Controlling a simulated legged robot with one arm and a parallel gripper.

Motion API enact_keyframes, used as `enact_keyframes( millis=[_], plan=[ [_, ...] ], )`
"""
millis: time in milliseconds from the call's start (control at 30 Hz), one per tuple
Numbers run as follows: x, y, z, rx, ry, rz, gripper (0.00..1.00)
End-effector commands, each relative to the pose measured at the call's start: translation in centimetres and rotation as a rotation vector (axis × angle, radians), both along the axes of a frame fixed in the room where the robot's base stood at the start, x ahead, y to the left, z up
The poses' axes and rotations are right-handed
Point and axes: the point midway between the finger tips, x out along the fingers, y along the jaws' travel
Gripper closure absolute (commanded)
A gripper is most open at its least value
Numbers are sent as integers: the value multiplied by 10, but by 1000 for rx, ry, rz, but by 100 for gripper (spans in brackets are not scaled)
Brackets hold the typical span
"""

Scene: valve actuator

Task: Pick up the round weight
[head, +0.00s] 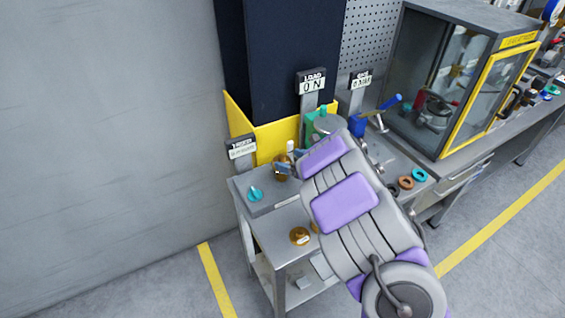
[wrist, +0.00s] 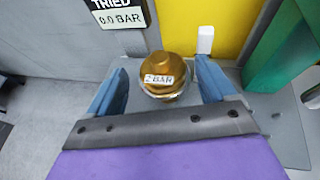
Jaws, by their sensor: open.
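A brass round weight labelled "2 BAR" (wrist: 163,70) sits between the two blue fingers of my gripper (wrist: 163,85) in the wrist view. My gripper is open, with a finger on each side of the weight; I see gaps and cannot tell any contact. In the head view the fingers (head: 284,163) are at the back of the small bench, around a brass piece (head: 280,172) that my arm partly hides. Another brass round weight (head: 300,236) lies on the lower front surface, with a further brass piece beside it mostly hidden by my arm.
A teal knob (head: 255,193) is on the bench's left. A yellow panel (wrist: 222,25) and a green part (wrist: 285,50) stand behind and right; a small white post (wrist: 205,40) is close to the right finger. Sign plates (head: 242,148) rise at the back. A glass cabinet (head: 440,80) stands right.

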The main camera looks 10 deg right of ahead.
Motion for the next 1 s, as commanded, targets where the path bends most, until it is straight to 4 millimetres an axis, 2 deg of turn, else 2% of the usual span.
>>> enact_keyframes(
  millis=[167,500,733,767,1000],
  plan=[
    [7,4,-7,0,3,-1,16],
    [37,21,-25,2,1,0,16],
    [39,22,-25,0,0,-1,16],
    [39,22,-25,0,0,-1,17],
    [39,22,-25,-1,1,-1,40]
  ],
)
